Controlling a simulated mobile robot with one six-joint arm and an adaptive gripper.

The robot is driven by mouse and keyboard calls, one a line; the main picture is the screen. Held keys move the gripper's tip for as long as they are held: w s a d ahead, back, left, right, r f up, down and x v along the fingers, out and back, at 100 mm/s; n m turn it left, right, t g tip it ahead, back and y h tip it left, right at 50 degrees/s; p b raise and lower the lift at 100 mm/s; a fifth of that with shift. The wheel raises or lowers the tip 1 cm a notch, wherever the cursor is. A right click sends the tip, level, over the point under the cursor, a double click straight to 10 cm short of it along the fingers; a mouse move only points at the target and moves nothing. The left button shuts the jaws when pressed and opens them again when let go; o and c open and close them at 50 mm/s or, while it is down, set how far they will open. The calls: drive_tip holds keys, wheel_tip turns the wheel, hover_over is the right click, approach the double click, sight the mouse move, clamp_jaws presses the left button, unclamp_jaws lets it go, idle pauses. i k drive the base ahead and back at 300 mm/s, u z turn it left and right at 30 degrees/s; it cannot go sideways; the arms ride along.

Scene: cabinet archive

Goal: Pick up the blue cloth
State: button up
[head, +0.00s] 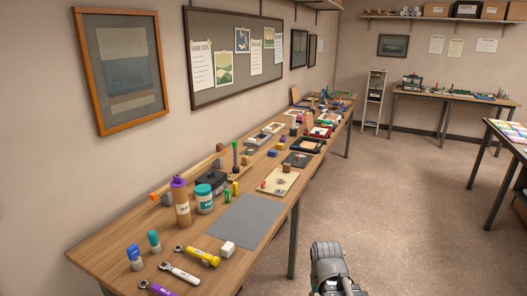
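I cannot make out a clearly blue cloth in the head view. A flat grey, cloth-like sheet or mat (243,221) lies on the near part of the long wooden table, with a small white block at its front edge. My gripper (335,283) is at the bottom edge, over the floor to the right of the table and apart from the things on it. Its fingertips are not clearly visible, so I cannot tell if it is open or shut.
Other tables stand at the back and right. The floor (390,200) between them is clear.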

sight(272, 153)
drive_tip(key=u, duration=0.05)
drive_tip(key=i, duration=1.05)
drive_tip(key=u, duration=0.1)
